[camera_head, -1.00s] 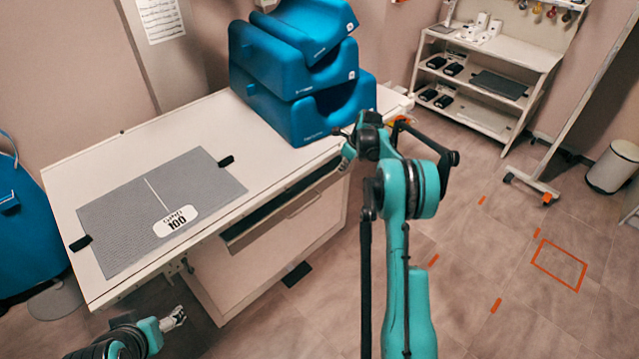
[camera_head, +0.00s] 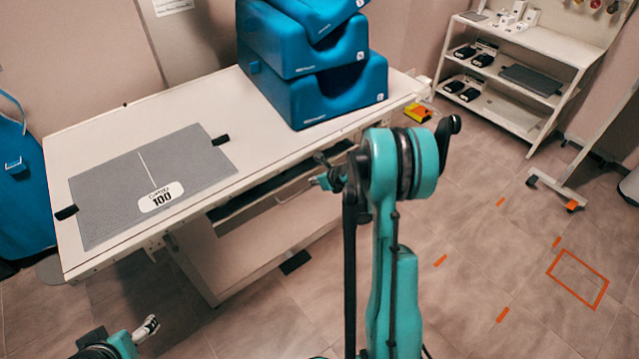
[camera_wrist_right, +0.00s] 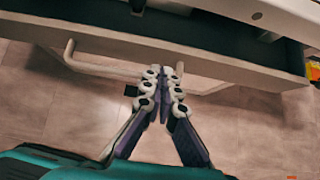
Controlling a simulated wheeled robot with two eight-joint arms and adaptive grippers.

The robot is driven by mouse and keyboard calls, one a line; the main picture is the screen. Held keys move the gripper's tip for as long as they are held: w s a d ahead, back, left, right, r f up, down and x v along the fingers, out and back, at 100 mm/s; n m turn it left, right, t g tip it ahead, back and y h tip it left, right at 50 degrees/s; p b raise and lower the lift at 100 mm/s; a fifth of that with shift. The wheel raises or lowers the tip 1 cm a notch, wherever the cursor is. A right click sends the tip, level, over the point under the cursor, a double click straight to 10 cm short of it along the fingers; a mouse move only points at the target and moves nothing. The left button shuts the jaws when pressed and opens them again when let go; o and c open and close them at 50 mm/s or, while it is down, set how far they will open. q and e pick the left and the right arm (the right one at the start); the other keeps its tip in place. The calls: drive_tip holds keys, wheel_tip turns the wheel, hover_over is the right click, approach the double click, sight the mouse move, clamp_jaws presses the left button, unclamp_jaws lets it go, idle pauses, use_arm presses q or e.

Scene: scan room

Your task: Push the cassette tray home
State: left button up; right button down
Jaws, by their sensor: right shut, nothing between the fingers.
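The cassette tray (camera_head: 262,232) is under the near edge of the white table (camera_head: 90,145). A dark opening shows along its top, so it stands partly out. In the right wrist view the tray's pale front panel (camera_wrist_right: 225,72) runs across the picture, with a bar handle (camera_wrist_right: 100,67) and a dark gap above. My right gripper (camera_head: 318,181) is near the tray's right part in the head view. In the wrist view its fingers (camera_wrist_right: 163,76) are shut and empty, pointing at the panel; contact cannot be told. My left gripper (camera_head: 150,325) is low at bottom left, away from the tray.
A grey mat (camera_head: 150,185) marked 100 lies on the table. Blue foam blocks (camera_head: 335,88) are stacked at its right end. A yellow and red object (camera_head: 418,112) is by the table's right end.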

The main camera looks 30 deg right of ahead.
sight(299, 174)
drive_tip(key=x, duration=0.3)
drive_tip(key=shift+w+f+b, duration=0.1)
drive_tip(key=shift+f+b, duration=0.05)
drive_tip(key=shift+b, duration=0.25)
drive_tip(key=w, duration=0.5)
drive_tip(key=shift+w+a, duration=0.15)
drive_tip(key=shift+a, duration=0.1)
drive_tip(key=shift+s, duration=0.2)
